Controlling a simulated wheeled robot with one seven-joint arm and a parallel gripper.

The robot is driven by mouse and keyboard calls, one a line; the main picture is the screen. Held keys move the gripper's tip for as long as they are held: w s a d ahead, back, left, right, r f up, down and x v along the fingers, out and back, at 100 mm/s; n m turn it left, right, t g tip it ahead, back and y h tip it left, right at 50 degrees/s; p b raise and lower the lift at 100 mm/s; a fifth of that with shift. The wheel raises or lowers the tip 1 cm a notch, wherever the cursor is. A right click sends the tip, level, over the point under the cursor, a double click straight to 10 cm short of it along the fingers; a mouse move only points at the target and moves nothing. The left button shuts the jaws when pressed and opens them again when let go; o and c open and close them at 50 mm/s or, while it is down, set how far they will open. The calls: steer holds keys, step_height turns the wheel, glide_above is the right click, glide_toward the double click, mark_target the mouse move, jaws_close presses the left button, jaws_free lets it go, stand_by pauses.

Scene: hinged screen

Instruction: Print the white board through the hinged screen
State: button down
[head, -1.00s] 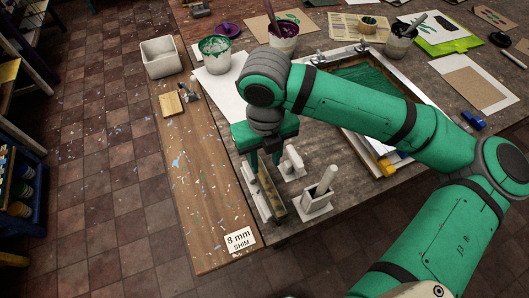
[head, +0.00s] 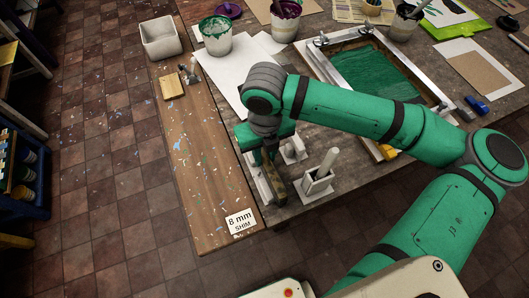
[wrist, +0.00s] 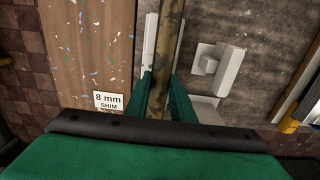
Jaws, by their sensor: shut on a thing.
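My gripper (wrist: 160,98) is shut on a long, narrow, paint-stained wooden bar, which looks like the squeegee (wrist: 169,40). The bar stands on edge at a white holder (wrist: 150,38) on the table; whether it touches the holder's base is hidden. In the head view my gripper (head: 268,163) is over this holder, left of the screen. The hinged screen (head: 418,68) has a pale frame and green ink on its mesh, and lies low over the table. A white flat sheet, probably the white board (head: 222,72), lies left of the screen, partly behind my arm.
A wooden strip labelled 8 mm shim (head: 197,170) runs along the table's left edge. A white holder with an upright handle (head: 318,184) stands right of my gripper. Ink tubs (head: 216,38) and a grey bin (head: 161,38) stand behind. A blue object (head: 477,105) lies right of the screen.

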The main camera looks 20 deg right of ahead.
steer(key=shift+a+r, duration=0.15)
steer(key=shift+r, duration=2.4)
steer(key=shift+r, duration=0.5)
